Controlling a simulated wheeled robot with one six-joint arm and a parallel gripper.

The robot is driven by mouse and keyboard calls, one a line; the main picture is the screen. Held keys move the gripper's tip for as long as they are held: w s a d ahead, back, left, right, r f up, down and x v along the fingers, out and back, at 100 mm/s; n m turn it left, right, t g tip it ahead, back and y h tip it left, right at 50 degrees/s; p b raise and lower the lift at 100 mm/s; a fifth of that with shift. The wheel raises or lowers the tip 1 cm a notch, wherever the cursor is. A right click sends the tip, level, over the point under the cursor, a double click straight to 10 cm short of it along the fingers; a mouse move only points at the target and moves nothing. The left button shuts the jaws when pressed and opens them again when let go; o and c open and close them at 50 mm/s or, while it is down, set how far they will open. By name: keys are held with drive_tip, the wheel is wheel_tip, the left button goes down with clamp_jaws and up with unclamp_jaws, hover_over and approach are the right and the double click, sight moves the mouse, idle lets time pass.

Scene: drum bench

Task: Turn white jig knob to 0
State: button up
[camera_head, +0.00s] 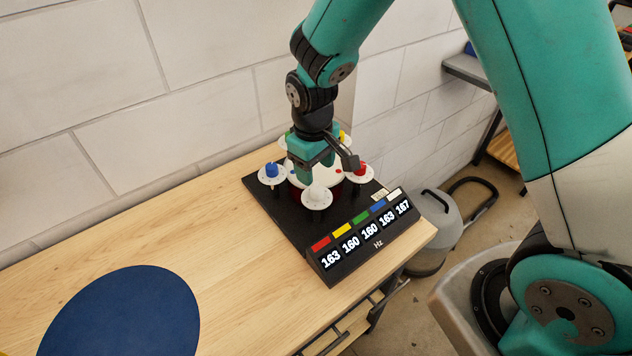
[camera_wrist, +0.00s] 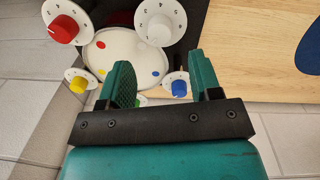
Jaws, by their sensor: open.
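The white knob (camera_wrist: 159,30) sits on a round white numbered dial (camera_wrist: 172,12) at the top of the wrist view. In the head view, the white knob (camera_head: 316,195) is at the near side of the black jig (camera_head: 285,222). My gripper (camera_head: 328,168) is over the jig, close above the drum, and its jaws are apart with nothing held. In the wrist view, the white knob lies beyond the fingertips of my gripper (camera_wrist: 158,62), not between them. The dial's setting is too small to read surely. The display (camera_head: 366,238) reads 163, 160, 160, 163, 167 Hz under red, yellow, green, blue and white bars.
Around the white drumhead (camera_wrist: 122,58) stand a red knob (camera_wrist: 65,29), a yellow knob (camera_wrist: 78,84), a blue knob (camera_wrist: 179,88) and a partly hidden green knob (camera_wrist: 140,99). A blue round mat (camera_head: 125,312) lies on the wooden bench (camera_head: 215,240). A wall stands behind.

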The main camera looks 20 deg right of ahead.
sight(316, 188)
wheel_tip(316, 188, down, 6)
drive_tip(key=shift+w+d+f+p, duration=0.1)
drive_tip(key=shift+f+p, duration=0.15)
drive_tip(key=shift+p, duration=0.3)
drive_tip(key=shift+c, duration=0.2)
drive_tip(key=c, duration=0.9)
